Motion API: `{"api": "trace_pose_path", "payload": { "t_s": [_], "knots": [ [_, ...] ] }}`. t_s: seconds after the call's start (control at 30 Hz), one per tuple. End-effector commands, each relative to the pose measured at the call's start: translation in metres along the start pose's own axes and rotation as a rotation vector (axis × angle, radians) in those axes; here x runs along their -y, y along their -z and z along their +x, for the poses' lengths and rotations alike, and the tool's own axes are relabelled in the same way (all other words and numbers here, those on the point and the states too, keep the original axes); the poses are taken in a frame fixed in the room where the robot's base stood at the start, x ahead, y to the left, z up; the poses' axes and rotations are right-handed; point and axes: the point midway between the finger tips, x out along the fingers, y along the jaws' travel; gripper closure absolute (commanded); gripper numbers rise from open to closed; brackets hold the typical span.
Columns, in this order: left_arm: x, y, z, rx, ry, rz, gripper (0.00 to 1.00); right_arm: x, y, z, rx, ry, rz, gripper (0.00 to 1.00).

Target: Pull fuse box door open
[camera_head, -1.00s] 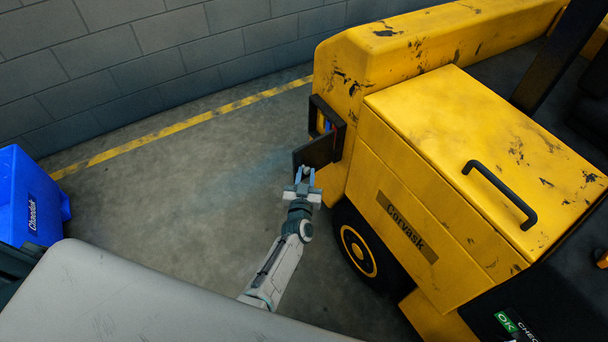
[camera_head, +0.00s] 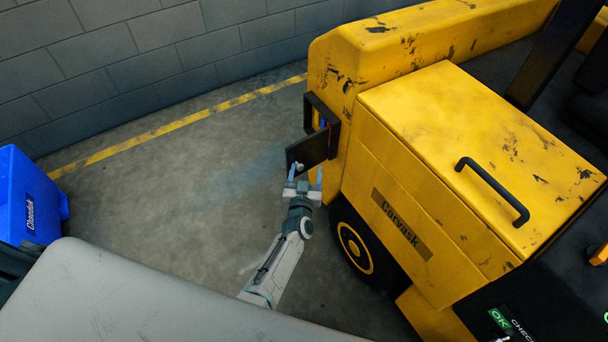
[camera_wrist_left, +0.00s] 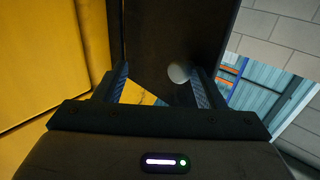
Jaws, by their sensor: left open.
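The fuse box door (camera_head: 312,149) is a dark panel on the side of the yellow vehicle, standing swung out from its box frame (camera_head: 321,115). My left gripper (camera_head: 305,175) is open at the door's near lower edge, with its two fingers apart. In the left wrist view the dark door (camera_wrist_left: 180,35) stands between and beyond the fingers (camera_wrist_left: 160,88), with a round light knob (camera_wrist_left: 179,73) near its lower edge. I cannot tell whether a finger touches the door. The inside of the box is mostly hidden behind the door. My right gripper is not in view.
The yellow vehicle (camera_head: 450,130) fills the right side, with a black wheel (camera_head: 356,247) just right of my left arm. A blue bin (camera_head: 30,200) stands at the far left. The floor left of the door is clear up to the grey wall (camera_head: 130,60).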

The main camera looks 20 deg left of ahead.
Motion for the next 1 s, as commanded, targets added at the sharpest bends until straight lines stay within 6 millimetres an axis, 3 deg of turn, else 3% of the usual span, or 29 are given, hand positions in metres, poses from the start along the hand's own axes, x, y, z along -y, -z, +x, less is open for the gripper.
{"api": "trace_pose_path", "payload": {
  "t_s": [0.73,0.87,1.0],
  "knots": [
    [-0.005,0.005,0.004,-0.003,-0.006,-0.002,0.56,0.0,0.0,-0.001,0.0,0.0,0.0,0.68],
    [-0.005,0.006,-0.006,-0.002,-0.006,-0.002,0.56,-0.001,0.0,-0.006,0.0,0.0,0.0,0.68],
    [-0.003,0.006,-0.033,0.001,-0.004,-0.002,0.56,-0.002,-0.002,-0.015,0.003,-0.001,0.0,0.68]
  ]
}}
